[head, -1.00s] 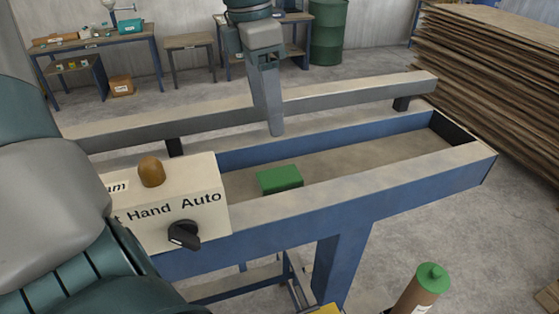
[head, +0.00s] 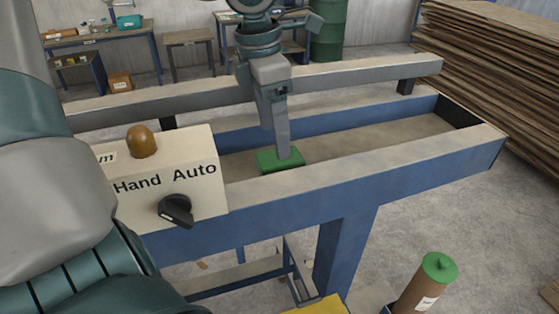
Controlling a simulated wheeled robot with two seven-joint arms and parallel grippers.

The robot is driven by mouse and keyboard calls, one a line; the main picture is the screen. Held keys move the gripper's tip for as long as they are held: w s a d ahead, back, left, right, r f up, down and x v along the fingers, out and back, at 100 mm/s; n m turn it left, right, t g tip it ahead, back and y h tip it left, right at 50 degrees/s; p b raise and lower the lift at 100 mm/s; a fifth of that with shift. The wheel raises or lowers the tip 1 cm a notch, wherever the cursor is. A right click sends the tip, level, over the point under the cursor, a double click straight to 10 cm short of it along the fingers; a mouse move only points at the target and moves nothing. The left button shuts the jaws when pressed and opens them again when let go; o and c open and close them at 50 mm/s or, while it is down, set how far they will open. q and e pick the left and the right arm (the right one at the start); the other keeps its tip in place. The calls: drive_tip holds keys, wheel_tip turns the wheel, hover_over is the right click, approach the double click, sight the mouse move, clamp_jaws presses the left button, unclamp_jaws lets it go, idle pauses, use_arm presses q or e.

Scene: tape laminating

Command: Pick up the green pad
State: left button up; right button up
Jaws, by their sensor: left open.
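The green pad (head: 267,164) lies on the beige bed inside the blue-framed machine, just right of the control box. My left gripper (head: 284,157) points straight down over the pad, its fingertips at the pad's right part. It is open; I see it edge-on, so one finger mostly hides the other. The fingers cover a strip of the pad, and I cannot tell whether they touch it or straddle it. My right gripper is not in view.
The control box (head: 165,185) with an orange knob and black switch stands left of the pad. The blue front rail (head: 400,170) and grey back rail (head: 350,74) flank the bed (head: 375,138), which is clear to the right. A brown canister (head: 424,290) stands front right.

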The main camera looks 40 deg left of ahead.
use_arm(q)
drive_tip(key=shift+f, duration=0.15)
drive_tip(key=shift+w+d+f+b, duration=0.15)
drive_tip(key=shift+f+b, duration=0.1)
drive_tip(key=shift+f, duration=0.6)
drive_tip(key=shift+w+f+b, duration=0.1)
drive_tip(key=shift+f+b, duration=0.15)
drive_tip(key=shift+f, duration=0.55)
drive_tip(key=shift+w+d+f+b, duration=0.15)
drive_tip(key=shift+f+b, duration=0.1)
drive_tip(key=shift+f, duration=0.6)
drive_tip(key=shift+r, duration=0.1)
drive_tip(key=c, duration=1.1)
drive_tip(key=shift+r, duration=0.1)
